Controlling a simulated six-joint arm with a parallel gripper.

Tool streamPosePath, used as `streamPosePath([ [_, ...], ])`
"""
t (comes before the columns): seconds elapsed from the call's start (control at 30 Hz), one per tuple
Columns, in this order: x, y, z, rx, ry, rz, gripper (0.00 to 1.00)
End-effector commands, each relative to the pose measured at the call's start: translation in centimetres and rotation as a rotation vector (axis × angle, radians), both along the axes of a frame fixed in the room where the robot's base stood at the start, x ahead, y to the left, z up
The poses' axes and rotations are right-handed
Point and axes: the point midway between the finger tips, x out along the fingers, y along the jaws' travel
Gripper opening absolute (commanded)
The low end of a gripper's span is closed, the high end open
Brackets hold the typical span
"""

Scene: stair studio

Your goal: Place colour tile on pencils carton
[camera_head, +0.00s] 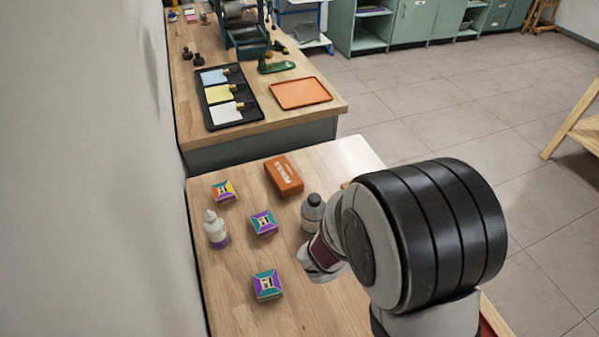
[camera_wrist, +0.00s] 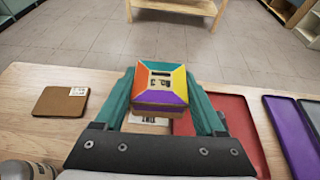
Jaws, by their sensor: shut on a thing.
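In the head view my arm hides the fingers and the held tile. The pencils carton (camera_head: 284,176), orange with white lettering, lies at the far part of the near table, apart from my gripper. Other colour tiles (camera_head: 264,222), (camera_head: 223,191) and (camera_head: 267,285) lie on the left half of that table.
A white bottle (camera_head: 216,229) stands near the wall, and a grey bottle (camera_head: 312,212) stands beside my arm. The wrist view shows a brown notebook (camera_wrist: 60,102) at left, and a red tray (camera_wrist: 225,125) and purple tray (camera_wrist: 292,135) at right. The far bench holds an orange tray (camera_head: 301,93).

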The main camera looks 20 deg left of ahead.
Motion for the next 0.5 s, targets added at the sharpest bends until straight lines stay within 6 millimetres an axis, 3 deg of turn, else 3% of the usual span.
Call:
streamPosePath([
  [0.27, 4.7, 6.6, -0.8, 0.001, -0.002, 0.204, 0.15],
  [0.37, 6.9, 10.7, -1.0, 0.000, -0.001, 0.324, 0.15],
  [0.5, 10.3, 18.3, -1.0, 0.000, -0.002, 0.550, 0.15],
])
